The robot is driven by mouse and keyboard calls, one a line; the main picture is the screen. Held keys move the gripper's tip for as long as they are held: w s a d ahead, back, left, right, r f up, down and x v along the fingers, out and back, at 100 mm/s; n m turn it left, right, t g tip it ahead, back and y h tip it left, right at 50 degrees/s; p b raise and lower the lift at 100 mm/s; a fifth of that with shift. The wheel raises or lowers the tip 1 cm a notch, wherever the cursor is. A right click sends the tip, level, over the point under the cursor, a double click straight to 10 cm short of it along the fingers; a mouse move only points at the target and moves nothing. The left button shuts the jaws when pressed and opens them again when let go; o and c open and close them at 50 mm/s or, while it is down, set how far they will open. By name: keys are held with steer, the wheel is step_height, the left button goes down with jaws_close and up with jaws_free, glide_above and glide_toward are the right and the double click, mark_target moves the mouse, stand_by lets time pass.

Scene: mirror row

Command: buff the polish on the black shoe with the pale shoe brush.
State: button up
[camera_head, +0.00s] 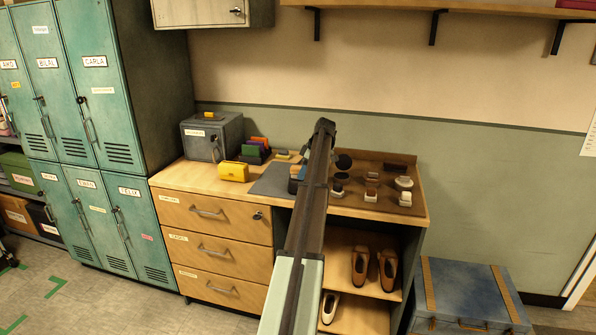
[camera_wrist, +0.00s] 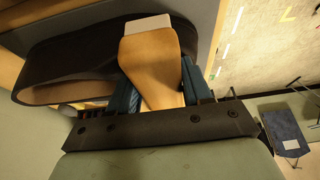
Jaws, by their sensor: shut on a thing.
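My gripper (camera_wrist: 156,82) shows blue fingers in the wrist view, shut on the wooden body of a brush (camera_wrist: 150,58). A pale edge shows at the brush's far end. The black shoe (camera_wrist: 70,60) lies beyond and to the left of the brush, with its opening towards the lower left. The brush overlaps the shoe in this view; I cannot tell whether they touch. Polish on the shoe cannot be made out. In the head view my arm hides the shoe and brush; only a bit of blue shows beside the arm over the grey mat (camera_head: 268,183).
A brown tray (camera_head: 388,208) at the bench's right holds several brushes and dark round things. Brown shoes (camera_head: 388,268) sit on the shelf below. A blue chest (camera_head: 466,297) stands right.

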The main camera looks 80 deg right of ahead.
steer(key=shift+s+a, duration=0.1)
steer(key=shift+s, duration=0.75)
steer(key=shift+w+r, duration=0.1)
steer(key=shift+r, duration=3.95)
